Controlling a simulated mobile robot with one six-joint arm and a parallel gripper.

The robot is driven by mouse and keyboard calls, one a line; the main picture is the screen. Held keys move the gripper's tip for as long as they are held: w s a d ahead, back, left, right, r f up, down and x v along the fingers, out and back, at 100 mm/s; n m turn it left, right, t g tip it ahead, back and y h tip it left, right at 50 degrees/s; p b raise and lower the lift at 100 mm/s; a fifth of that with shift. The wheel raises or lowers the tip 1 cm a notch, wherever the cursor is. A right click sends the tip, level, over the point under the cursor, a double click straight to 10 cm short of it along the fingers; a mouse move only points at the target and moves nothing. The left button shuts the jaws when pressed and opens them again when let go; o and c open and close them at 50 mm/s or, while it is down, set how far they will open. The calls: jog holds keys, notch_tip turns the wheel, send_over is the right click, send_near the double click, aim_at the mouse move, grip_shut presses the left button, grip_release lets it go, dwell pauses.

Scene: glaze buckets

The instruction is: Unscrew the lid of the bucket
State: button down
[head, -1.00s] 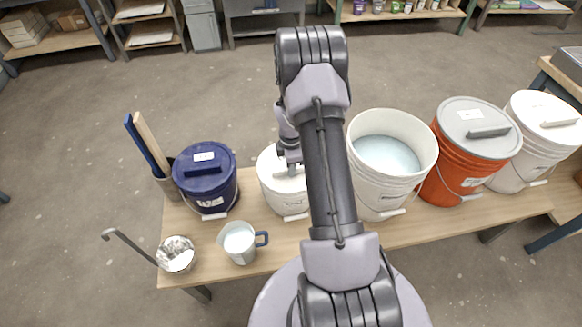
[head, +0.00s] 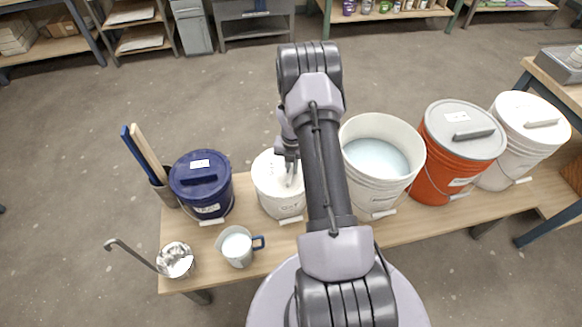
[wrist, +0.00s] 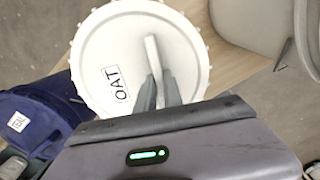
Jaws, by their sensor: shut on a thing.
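The small white bucket (head: 280,206) stands on the bench between the navy bucket and the open white bucket. Its round white lid (wrist: 110,42) has a ribbed rim, a raised bar handle (wrist: 152,52) and an "OAT" label. The lid sits on the bucket. My gripper (wrist: 159,88) comes down over the lid, its two dark fingers shut on the bar handle. In the head view my arm hides the right part of the lid and most of the grip.
Right stand an open white bucket (head: 372,188), an orange bucket (head: 432,184) with grey lid, and another white bucket (head: 510,165).

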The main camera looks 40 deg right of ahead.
jog(key=c, duration=1.4)
grip_release()
jog(key=shift+s+a+f, duration=0.1)
jog(key=o, duration=0.6)
jog(key=shift+o, duration=0.2)
